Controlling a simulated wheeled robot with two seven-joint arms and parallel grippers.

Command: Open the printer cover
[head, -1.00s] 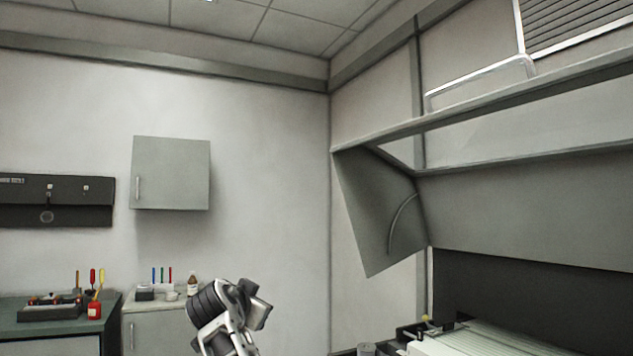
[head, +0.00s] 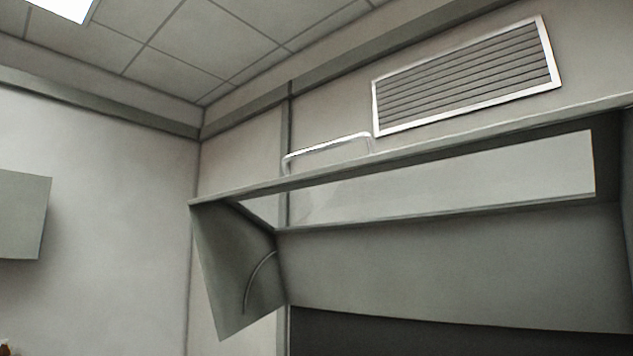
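The grey printer cover (head: 460,255) fills the right half of the head view and stands raised, with a dark opening (head: 400,335) beneath its lower edge. Its side panel (head: 228,275) hangs at a slant on the left and carries a thin curved strip. A silvery bar handle (head: 330,147) shows above the cover's long front edge. Neither of my grippers is in view. The inside of the printer lies below the picture.
A grey wall cabinet (head: 22,215) is at the left edge. A louvred vent (head: 465,75) is on the wall at the upper right. The floor and worktops are out of view.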

